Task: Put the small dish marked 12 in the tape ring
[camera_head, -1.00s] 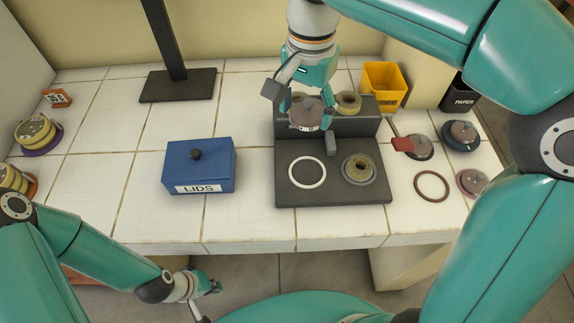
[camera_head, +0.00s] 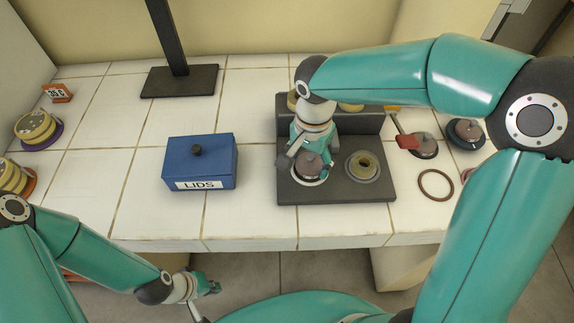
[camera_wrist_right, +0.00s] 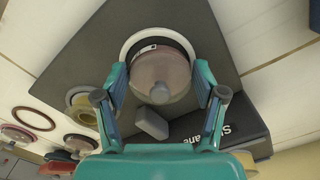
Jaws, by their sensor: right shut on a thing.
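My right gripper (camera_head: 308,152) is shut on a round brownish-pink lidded dish (camera_head: 309,166) with a grey knob. In the right wrist view the fingers (camera_wrist_right: 160,76) stand on both sides of this dish (camera_wrist_right: 150,65). It is at the white ring (camera_wrist_right: 128,42) on the dark stand; I cannot tell whether it touches the stand. A label shows on its edge, but its number is unreadable. A thin brown ring (camera_head: 436,185), perhaps the tape ring, lies empty on the tiles to the right. My left gripper (camera_head: 207,287) is low at the front, away from the dishes; its jaws are unclear.
The dark stand (camera_head: 345,193) also carries an olive open ring-shaped piece (camera_head: 363,165). Lidded dishes (camera_head: 425,146) (camera_head: 465,132) stand at right, one with a red tag (camera_head: 407,141). A blue LIDS box (camera_head: 200,163) is left of the stand. Tiles between are free.

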